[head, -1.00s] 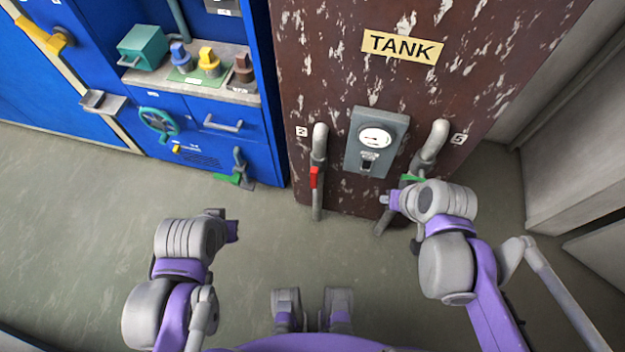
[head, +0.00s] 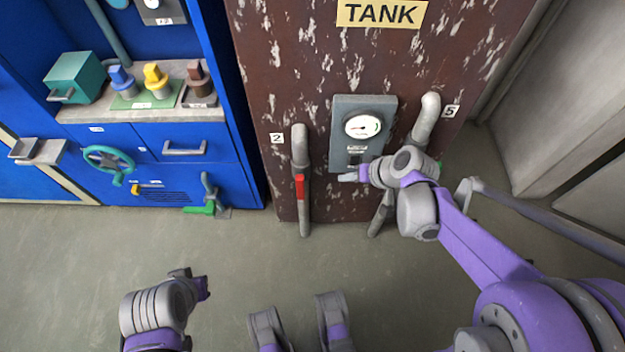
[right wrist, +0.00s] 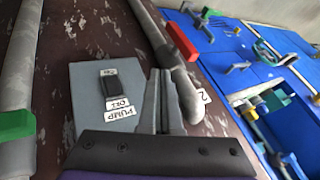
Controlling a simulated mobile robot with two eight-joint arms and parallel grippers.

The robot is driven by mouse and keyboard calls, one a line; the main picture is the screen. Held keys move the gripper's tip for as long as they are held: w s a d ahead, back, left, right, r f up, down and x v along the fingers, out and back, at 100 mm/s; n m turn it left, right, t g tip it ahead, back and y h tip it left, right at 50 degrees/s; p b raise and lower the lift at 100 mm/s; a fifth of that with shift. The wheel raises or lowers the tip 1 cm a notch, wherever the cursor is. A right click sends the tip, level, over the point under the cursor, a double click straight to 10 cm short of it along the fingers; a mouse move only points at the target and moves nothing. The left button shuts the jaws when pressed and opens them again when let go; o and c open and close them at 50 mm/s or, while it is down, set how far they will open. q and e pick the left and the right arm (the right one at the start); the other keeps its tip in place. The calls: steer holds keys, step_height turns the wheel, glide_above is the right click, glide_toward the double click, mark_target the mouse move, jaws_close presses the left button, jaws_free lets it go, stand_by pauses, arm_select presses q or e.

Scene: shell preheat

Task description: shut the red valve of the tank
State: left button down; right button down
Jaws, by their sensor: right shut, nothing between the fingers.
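The brown, paint-flaked tank (head: 290,70) stands ahead with a TANK sign. Its red valve handle (head: 300,187) lies along the left pipe (head: 300,150), labelled 2. In the right wrist view the red handle (right wrist: 183,41) sticks up beside the pipe, beyond the fingers. My right gripper (head: 349,177) is shut and empty, just in front of the lower gauge panel, right of the red handle and apart from it. Its closed fingers show in the right wrist view (right wrist: 165,100). My left gripper (head: 203,287) is low at left, away from the tank; its fingers are unclear.
The grey gauge panel (head: 363,105) sits between the pipes. The right pipe (head: 425,118), labelled 5, has a green handle (right wrist: 15,125), mostly hidden by my arm in the head view. A blue cabinet (head: 240,185) with knobs and a teal wheel stands left. The floor before the tank is open.

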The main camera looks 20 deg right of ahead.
mark_target(300, 183)
steer(key=w+a+f+b, duration=0.4)
steer(key=w+a+f, duration=0.2)
steer(key=a+f, duration=0.1)
steer(key=shift+a+f, duration=0.2)
steer(key=shift+f, duration=0.25)
